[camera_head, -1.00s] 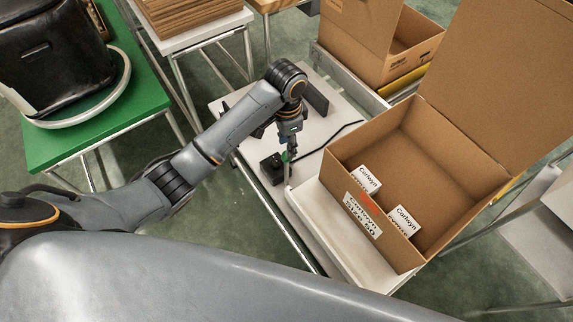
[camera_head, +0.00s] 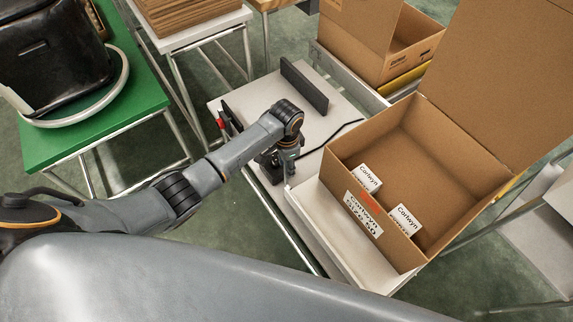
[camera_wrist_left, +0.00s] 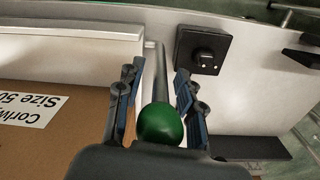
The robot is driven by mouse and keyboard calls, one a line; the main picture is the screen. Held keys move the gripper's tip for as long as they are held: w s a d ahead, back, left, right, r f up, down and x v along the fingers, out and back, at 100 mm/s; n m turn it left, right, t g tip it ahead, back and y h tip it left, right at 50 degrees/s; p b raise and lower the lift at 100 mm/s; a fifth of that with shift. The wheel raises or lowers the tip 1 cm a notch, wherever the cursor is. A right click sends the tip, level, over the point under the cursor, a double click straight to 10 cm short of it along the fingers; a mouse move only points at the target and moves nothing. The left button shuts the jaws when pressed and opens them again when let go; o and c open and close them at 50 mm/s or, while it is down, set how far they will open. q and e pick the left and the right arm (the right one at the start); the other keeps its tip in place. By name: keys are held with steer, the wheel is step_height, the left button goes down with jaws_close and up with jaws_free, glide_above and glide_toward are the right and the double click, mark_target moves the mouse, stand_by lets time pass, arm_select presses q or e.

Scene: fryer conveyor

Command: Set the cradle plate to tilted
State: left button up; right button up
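The white cradle plate (camera_head: 322,225) lies under an open cardboard box (camera_head: 380,235) on the stand; it looks level or nearly so, but I cannot tell its exact angle. A lever with a grey rod (camera_wrist_left: 160,70) and a green ball knob (camera_wrist_left: 160,124) shows beside the plate in the left wrist view. My left gripper (camera_head: 284,168) is lowered at this lever; in the left wrist view its blue-padded fingers (camera_wrist_left: 158,88) stand open on either side of the rod and knob. The knob is hidden in the head view. My right gripper is not in view.
A black upright plate (camera_head: 304,87) and a cable (camera_head: 335,134) are on the white stand top (camera_head: 330,115). The box holds two white Corlwyn packs (camera_head: 402,221). A green table (camera_head: 90,135) stands at left.

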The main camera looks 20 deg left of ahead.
arm_select(q)
steer(key=shift+f, duration=0.15)
steer(key=shift+c, duration=0.4)
jaws_close()
